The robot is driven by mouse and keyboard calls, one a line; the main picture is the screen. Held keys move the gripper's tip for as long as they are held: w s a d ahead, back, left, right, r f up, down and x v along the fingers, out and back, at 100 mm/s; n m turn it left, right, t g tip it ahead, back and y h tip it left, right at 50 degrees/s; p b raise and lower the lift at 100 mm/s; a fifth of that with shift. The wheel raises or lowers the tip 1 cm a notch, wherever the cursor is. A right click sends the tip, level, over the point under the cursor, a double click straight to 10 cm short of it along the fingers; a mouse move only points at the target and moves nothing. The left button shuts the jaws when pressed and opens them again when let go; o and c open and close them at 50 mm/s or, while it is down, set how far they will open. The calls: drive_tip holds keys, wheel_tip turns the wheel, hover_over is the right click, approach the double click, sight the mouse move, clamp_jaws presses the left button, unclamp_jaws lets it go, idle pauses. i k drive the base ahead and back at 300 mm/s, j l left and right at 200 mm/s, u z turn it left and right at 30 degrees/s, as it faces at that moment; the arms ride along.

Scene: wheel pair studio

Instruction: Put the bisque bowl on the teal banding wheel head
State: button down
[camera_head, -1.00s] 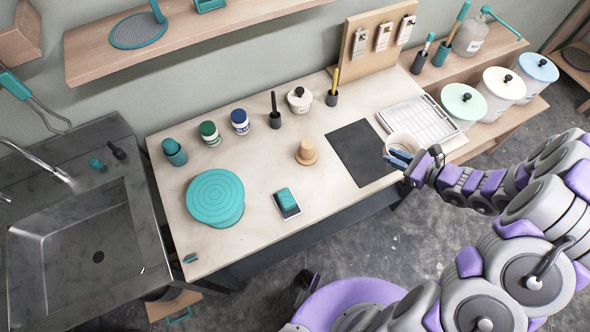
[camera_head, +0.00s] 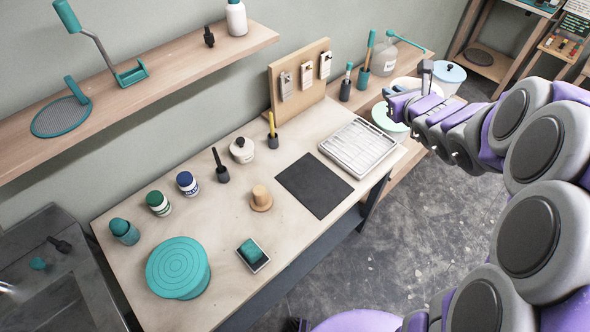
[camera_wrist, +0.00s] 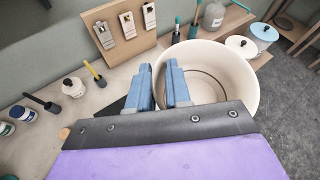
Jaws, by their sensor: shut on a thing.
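The bisque bowl (camera_wrist: 225,68) is cream, wide and round, and fills the upper right of the wrist view. My gripper (camera_wrist: 160,86) is shut on its near left wall, one blue finger outside and one inside; the bowl looks empty. In the head view my gripper (camera_head: 398,101) is at the upper right, beyond the table's right end and near the canisters, and the arm partly hides the bowl. The teal banding wheel head (camera_head: 178,266) is a bare round disc with rings at the table's front left, far from my gripper.
The table (camera_head: 215,300) also bears a teal sponge on a small tray (camera_head: 252,254), a wooden knob-shaped tool (camera_head: 261,199), a dark mat (camera_head: 314,186), a white rack (camera_head: 357,148) and several jars along the back. A tool board (camera_head: 300,85) stands at the back right.

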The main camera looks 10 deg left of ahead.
sight(176, 264)
drive_tip(key=k+j, duration=0.3)
drive_tip(key=k, duration=0.25)
drive_tip(key=k+j+u, duration=0.1)
drive_tip(key=k+j, duration=0.2)
drive_tip(key=k, duration=0.25)
drive_tip(key=k+j+u, duration=0.1)
drive_tip(key=u, duration=1.45)
